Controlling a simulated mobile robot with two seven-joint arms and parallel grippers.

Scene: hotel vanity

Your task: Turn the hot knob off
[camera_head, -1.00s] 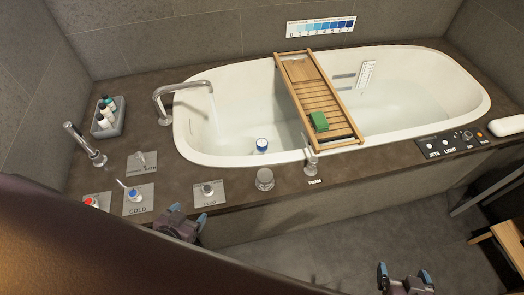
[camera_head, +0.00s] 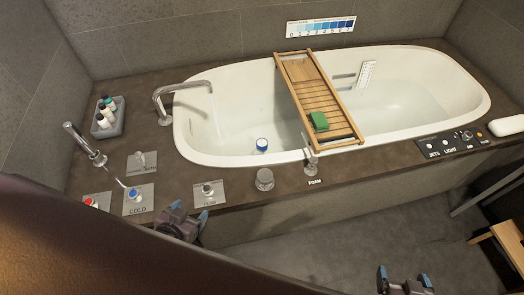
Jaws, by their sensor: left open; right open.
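The hot knob (camera_head: 91,203) is a small red-topped knob on a grey plate at the far left of the tub deck. Its plate is partly cut off by a dark brown shape in the foreground. The cold knob (camera_head: 134,194) with a blue top stands just right of it on a plate marked COLD. My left gripper (camera_head: 189,215) is open and empty at the deck's front edge, below the plug plate and right of both knobs. My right gripper (camera_head: 404,275) is open and empty over the floor at the bottom right, far from the knobs.
A chrome hand shower (camera_head: 85,146) stands behind the hot knob. A plug knob (camera_head: 207,190) and a round metal knob (camera_head: 264,179) are on the deck to the right. The white bathtub (camera_head: 205,157) carries a wooden caddy (camera_head: 318,97). A bottle tray (camera_head: 108,131) sits at the back left.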

